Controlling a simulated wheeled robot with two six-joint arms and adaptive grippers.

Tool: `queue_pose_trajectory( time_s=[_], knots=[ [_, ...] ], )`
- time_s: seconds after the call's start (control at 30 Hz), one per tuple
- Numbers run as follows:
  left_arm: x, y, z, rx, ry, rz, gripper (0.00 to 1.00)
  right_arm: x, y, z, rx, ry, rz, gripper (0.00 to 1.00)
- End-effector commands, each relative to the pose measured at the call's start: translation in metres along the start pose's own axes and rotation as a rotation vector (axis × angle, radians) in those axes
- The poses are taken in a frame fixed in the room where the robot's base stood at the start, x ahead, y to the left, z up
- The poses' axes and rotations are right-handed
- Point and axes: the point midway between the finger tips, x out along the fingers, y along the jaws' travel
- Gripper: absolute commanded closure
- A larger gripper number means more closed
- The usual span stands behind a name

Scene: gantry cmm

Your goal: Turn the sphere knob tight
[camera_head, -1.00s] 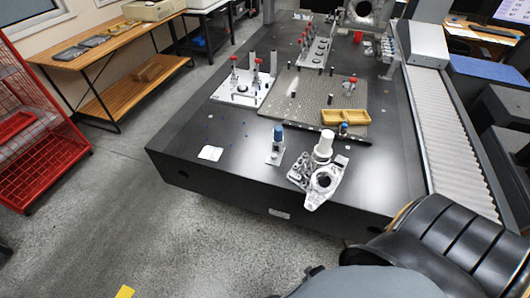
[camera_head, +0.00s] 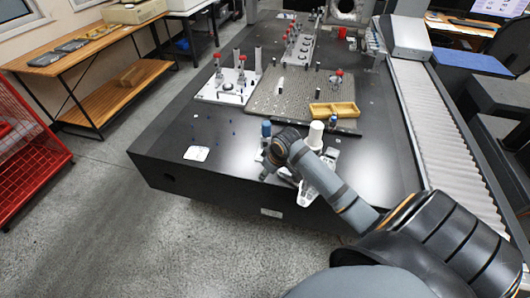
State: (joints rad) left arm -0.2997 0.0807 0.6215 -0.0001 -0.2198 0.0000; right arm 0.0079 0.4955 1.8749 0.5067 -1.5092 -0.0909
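No part is clearly recognizable as the sphere knob at this size. A small upright fixture with a blue cylindrical top (camera_head: 266,130) stands near the front of the dark table (camera_head: 215,160); its lower part is partly hidden by my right arm. My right arm comes in from the lower right and reaches over the front of the table. Its gripper (camera_head: 268,170) is beside the lower part of this fixture; the fingers are too small to read, and contact cannot be told. My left gripper is not in view.
A metal casting (camera_head: 313,190) and a white cylinder (camera_head: 315,135) stand close by, partly behind my arm. A perforated plate (camera_head: 285,98) with a yellow tray (camera_head: 335,110) lies behind. A white card (camera_head: 197,153) lies left; the table around it is mostly clear.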

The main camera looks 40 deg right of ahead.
Motion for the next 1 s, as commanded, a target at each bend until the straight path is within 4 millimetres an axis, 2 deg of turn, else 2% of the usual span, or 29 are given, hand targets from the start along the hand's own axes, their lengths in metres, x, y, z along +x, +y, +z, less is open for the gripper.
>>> queue_pose_trajectory(
  time_s=[0.03, 0.1, 0.2, 0.3, 0.43, 0.57, 0.8, 1.0],
  knots=[
    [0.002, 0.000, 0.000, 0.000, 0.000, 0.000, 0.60, -0.012, 0.018, -0.017, -0.006, 0.012, 0.004, 0.67],
    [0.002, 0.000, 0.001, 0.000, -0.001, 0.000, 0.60, -0.027, 0.041, -0.037, -0.002, 0.024, -0.004, 0.67],
    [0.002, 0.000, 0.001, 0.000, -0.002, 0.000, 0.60, -0.045, 0.070, -0.059, 0.020, 0.043, -0.016, 0.67],
    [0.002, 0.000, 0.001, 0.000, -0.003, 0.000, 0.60, -0.054, 0.085, -0.069, 0.035, 0.055, -0.026, 0.67],
    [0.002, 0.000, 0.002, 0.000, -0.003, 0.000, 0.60, -0.055, 0.087, -0.071, 0.039, 0.059, -0.029, 0.67],
    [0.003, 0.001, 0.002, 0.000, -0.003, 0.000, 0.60, -0.043, 0.086, -0.072, 0.042, 0.059, -0.032, 0.67],
    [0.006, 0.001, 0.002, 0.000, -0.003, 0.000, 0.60, 0.009, 0.084, -0.074, 0.042, 0.058, -0.032, 0.67],
    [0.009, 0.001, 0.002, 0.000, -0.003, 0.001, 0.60, 0.040, 0.084, -0.076, 0.040, 0.058, -0.030, 0.67]
  ],
)
